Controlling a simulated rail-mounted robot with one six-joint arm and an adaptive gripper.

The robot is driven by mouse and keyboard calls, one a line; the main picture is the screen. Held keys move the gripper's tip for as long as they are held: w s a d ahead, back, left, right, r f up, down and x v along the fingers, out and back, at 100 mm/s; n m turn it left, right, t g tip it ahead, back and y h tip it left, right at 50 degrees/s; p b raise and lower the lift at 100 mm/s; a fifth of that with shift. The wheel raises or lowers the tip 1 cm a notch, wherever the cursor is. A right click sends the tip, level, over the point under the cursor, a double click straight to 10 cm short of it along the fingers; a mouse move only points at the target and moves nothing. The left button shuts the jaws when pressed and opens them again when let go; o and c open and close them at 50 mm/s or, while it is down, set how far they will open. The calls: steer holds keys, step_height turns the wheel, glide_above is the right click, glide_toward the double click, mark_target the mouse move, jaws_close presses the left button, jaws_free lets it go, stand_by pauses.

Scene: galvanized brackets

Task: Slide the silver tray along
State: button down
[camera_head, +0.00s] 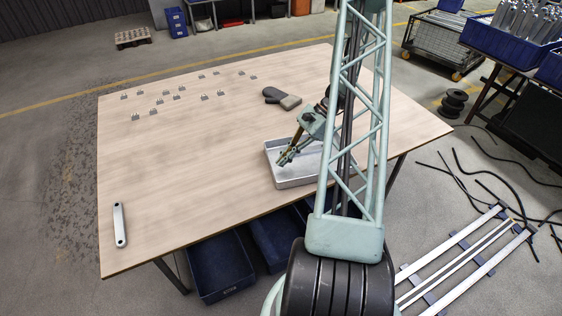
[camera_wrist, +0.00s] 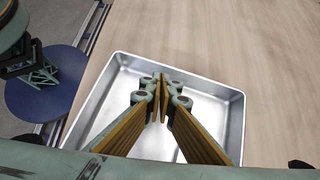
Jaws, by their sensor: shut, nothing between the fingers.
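My gripper (camera_head: 283,160) is over the left part of the tray, pointing down. In the wrist view the fingers of my gripper (camera_wrist: 160,118) are closed together with nothing between them. I cannot tell whether the fingertips touch the tray.
The wooden table (camera_head: 200,170) is mostly clear left of the tray. A grey glove (camera_head: 282,98) lies behind the tray. Several small metal brackets (camera_head: 178,97) stand at the back left. A long bracket (camera_head: 119,224) lies at the front left. Blue bins (camera_head: 222,268) stand under the table.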

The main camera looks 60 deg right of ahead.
mark_target(290, 166)
steer(key=d, duration=0.1)
steer(key=s+d, duration=0.1)
steer(key=d+r, duration=0.1)
steer(key=shift+s, duration=0.3)
steer(key=p+v, duration=0.1)
steer(key=v, duration=0.7)
steer(key=shift+r+p, duration=0.25)
steer(key=shift+p, duration=0.05)
steer(key=shift+d, duration=0.1)
